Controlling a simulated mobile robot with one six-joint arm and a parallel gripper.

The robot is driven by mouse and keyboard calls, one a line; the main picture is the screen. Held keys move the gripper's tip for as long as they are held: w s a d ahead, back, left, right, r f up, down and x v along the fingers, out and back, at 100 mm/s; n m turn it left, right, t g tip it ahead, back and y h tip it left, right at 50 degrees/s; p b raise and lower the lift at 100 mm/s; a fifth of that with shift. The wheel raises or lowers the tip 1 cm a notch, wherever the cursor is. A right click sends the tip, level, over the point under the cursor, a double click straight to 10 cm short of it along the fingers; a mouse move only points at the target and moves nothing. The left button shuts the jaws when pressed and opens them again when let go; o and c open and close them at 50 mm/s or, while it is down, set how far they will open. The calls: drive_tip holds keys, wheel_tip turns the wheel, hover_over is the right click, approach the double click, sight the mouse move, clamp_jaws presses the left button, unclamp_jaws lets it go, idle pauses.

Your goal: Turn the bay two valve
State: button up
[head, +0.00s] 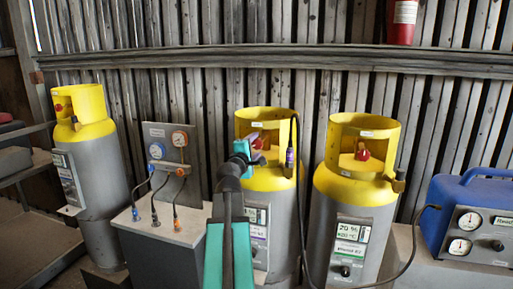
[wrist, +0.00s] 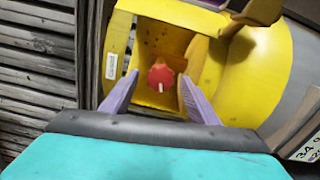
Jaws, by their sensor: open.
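The middle gas cylinder (head: 283,205) is grey with a yellow top and collar. Its red valve knob (wrist: 161,77) sits inside the yellow collar (wrist: 190,22) and has a white mark at its lower edge. In the head view my arm partly hides this knob. My gripper (wrist: 158,85) is open, with one purple finger on each side of the knob in the wrist view. The fingers appear apart from the knob; the depth between them is hard to judge. Similar red knobs sit in the right cylinder (head: 362,154) and the left cylinder (head: 59,107). Bay numbers are too small to read surely.
A gauge panel (head: 157,131) with hoses stands between the left and middle cylinders. A blue machine (head: 466,200) stands at the right. A dark hose (head: 300,215) hangs by the middle cylinder. The yellow collar closely surrounds the knob. A red extinguisher (head: 402,20) hangs above.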

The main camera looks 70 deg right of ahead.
drive_tip(key=a+b, duration=0.3)
drive_tip(key=a, duration=0.5)
drive_tip(key=shift+s+a+b, duration=0.15)
drive_tip(key=shift+s+b, duration=0.1)
drive_tip(key=shift+b, duration=0.15)
drive_tip(key=shift+a+f+b, duration=0.1)
drive_tip(key=shift+b, duration=0.2)
drive_tip(key=a+b, duration=0.1)
drive_tip(key=b, duration=0.2)
drive_tip(key=shift+s+a+b, duration=0.1)
drive_tip(key=shift+a+b, duration=0.2)
drive_tip(key=shift+a, duration=0.1)
drive_tip(key=shift+a+r, duration=0.1)
drive_tip(key=shift+r, duration=0.1)
